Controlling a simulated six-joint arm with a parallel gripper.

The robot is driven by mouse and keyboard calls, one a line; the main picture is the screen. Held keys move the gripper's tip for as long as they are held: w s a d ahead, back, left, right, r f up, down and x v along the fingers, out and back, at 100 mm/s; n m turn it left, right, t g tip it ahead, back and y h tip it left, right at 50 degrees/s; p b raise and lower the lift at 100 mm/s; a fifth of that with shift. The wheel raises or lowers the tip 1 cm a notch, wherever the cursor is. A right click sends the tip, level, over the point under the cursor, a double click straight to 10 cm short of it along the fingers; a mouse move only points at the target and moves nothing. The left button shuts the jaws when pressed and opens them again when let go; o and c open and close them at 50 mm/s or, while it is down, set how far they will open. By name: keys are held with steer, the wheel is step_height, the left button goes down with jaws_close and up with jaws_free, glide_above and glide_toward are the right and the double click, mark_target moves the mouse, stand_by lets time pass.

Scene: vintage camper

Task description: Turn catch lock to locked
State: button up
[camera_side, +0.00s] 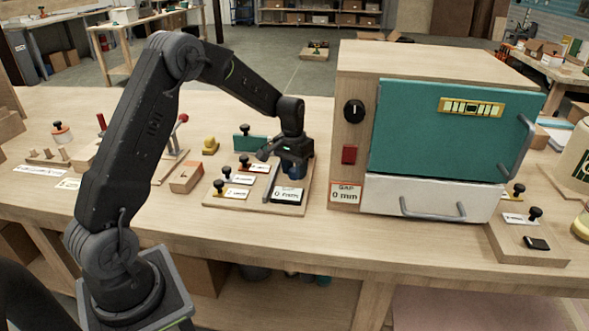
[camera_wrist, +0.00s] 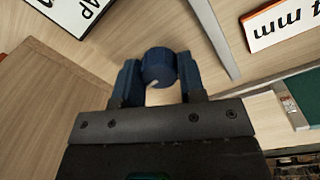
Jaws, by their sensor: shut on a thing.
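A round blue knob (camera_wrist: 157,63) with a pale pointer mark shows in the wrist view, between the two blue fingers of my gripper (camera_wrist: 162,82). The fingers are shut on it from both sides. In the side view my gripper (camera_side: 293,164) points down over the right part of a wooden board (camera_side: 230,205), where the knob is mostly hidden by the fingers. No label reading locked or unlocked can be made out near the knob.
The teal-doored cabinet (camera_side: 445,130) stands close on the right. A yellow object (camera_side: 210,146) sits behind left.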

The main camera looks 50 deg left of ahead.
mark_target(293, 169)
steer(key=shift+m, duration=0.7)
steer(key=o, duration=0.9)
steer(key=shift+o, duration=0.2)
step_height(293, 169, up, 14)
steer(key=shift+a, duration=0.35)
steer(key=shift+s, duration=0.1)
steer(key=s+d+r+m+t, duration=0.15)
steer(key=s+d+r, duration=0.25)
steer(key=s+d, duration=0.4)
steer(key=s+d+r+t, duration=0.25)
steer(key=s+d, duration=0.35)
steer(key=s, duration=0.4)
steer(key=s+d+f+t, duration=0.1)
steer(key=s+d+f, duration=0.1)
steer(key=s, duration=0.6)
steer(key=shift+d+f+y, duration=0.2)
steer(key=shift+d+y, duration=0.1)
steer(key=shift+d, duration=0.55)
